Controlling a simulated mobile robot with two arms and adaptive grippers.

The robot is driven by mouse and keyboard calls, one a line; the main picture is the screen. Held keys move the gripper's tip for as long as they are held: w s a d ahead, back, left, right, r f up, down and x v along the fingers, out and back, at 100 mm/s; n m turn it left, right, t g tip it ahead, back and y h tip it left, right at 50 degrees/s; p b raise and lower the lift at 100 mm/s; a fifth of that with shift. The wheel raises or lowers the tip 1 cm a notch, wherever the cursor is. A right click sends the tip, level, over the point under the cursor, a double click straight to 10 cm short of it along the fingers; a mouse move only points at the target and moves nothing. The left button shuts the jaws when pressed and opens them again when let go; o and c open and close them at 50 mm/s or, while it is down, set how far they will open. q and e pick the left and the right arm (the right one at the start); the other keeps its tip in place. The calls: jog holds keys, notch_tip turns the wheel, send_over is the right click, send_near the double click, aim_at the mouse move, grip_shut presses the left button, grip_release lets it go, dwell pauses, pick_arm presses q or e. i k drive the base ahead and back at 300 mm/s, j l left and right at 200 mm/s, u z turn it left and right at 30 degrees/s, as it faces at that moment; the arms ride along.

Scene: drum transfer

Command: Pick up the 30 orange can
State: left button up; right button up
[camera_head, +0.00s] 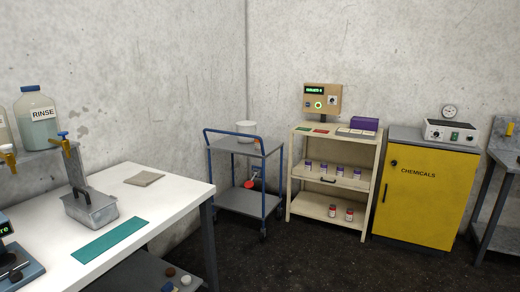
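Two small cans with red-orange and white sides stand on the bottom shelf of the beige shelf cart, a left one (332,210) and a right one (349,215). Their labels are too small to read, so I cannot tell which, if either, bears a 30. Several small white and purple containers (340,171) stand in a row on the middle shelf above them. Neither of my grippers is in view.
A blue trolley (244,200) stands left of the beige cart (366,185), and a yellow chemicals cabinet (425,205) stands right of it. A white table (150,200) with a metal tray (90,212) and a green mat (110,241) fills the left foreground. Dark floor in front of the cart is clear.

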aim_at(257, 144)
jog(key=i+z, duration=0.1)
jog(key=i, duration=1)
jog(key=i+z, duration=0.25)
jog(key=i, duration=0.55)
jog(key=i+j+z, duration=0.15)
jog(key=i+z, duration=0.15)
jog(key=i, duration=0.55)
